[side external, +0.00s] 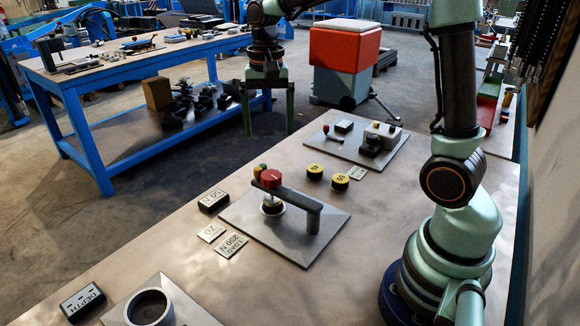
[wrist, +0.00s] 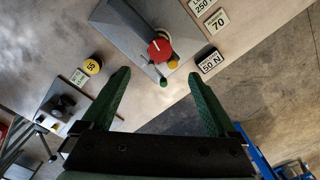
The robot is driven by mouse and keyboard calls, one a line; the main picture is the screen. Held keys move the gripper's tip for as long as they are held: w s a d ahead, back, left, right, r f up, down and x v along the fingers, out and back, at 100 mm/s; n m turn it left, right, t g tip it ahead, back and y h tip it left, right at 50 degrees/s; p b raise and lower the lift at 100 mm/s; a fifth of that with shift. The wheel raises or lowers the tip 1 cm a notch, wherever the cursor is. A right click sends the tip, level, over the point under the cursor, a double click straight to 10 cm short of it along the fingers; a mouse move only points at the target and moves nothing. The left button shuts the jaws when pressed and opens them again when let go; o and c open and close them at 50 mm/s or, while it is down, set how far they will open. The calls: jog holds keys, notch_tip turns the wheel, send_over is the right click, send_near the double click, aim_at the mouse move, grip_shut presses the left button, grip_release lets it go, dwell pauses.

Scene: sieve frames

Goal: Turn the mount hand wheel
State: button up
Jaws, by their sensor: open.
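A red hand wheel (side external: 270,178) with a white mark sits on top of a mount, next to a dark arm (side external: 290,196) on a grey plate (side external: 240,218). In the wrist view the red wheel (wrist: 161,50) shows beyond my fingertips, near the top middle. A small yellow knob and a small green knob are beside it. My gripper (side external: 267,132) hangs past the table's far edge, its two green fingers wide apart and empty. In the wrist view my gripper (wrist: 158,75) is open, and nothing is between the fingers. The wheel is clear of both fingers.
Two yellow-topped weights (side external: 315,172) stand right of the plate. A second plate with a device (side external: 378,138) lies farther back. A black 50 N block (side external: 212,201) and label tiles (side external: 231,245) lie left. A grey ring (side external: 150,307) and DEPTH block (side external: 82,302) are at front.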

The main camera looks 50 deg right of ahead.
aim_at(270, 174)
notch_tip(270, 174, down, 12)
jog(key=n, duration=0.4)
jog(key=shift+w+f+n, duration=0.1)
jog(key=shift+f+n, duration=0.15)
jog(key=shift+n, duration=0.05)
jog(key=c, duration=1.4)
